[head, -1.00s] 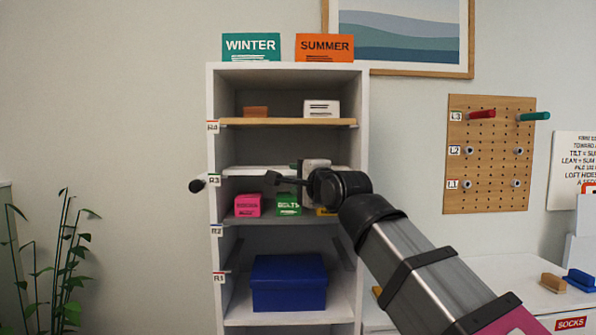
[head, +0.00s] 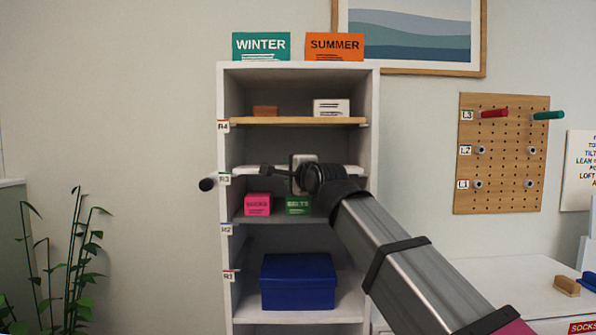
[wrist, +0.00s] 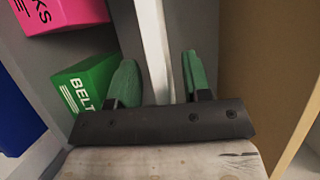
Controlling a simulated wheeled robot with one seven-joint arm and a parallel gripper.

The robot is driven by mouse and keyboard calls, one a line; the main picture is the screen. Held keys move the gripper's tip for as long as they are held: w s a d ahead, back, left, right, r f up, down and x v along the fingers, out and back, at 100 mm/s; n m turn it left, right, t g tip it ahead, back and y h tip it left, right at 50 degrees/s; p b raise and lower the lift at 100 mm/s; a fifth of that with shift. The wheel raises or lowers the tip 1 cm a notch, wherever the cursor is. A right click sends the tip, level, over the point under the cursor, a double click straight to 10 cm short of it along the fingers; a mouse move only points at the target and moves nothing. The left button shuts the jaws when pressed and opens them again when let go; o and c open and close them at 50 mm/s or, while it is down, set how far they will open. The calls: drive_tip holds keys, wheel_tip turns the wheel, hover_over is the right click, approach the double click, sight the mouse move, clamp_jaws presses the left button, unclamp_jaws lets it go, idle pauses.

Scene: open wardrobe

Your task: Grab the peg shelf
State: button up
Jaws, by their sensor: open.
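A thin white shelf (head: 246,169) spans the wardrobe at the R3 label, which I take to be the peg shelf. In the wrist view its pale edge (wrist: 153,45) runs between my two green fingertips. My gripper (head: 266,171) is open in front of the shelf, and it also shows in the wrist view (wrist: 160,80). One finger is on each side of the shelf edge, with a gap showing on the right-hand side. I cannot tell whether the left finger touches it. My arm hides the shelf's right part.
A wooden shelf (head: 300,121) is above, bearing a brown box (head: 265,112) and a white box (head: 331,107). Below are a pink box (head: 258,204), a green BELTS box (head: 298,206) and a blue box (head: 298,281). A dark peg (head: 207,184) sticks out left of the wardrobe.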

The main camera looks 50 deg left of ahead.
clamp_jaws()
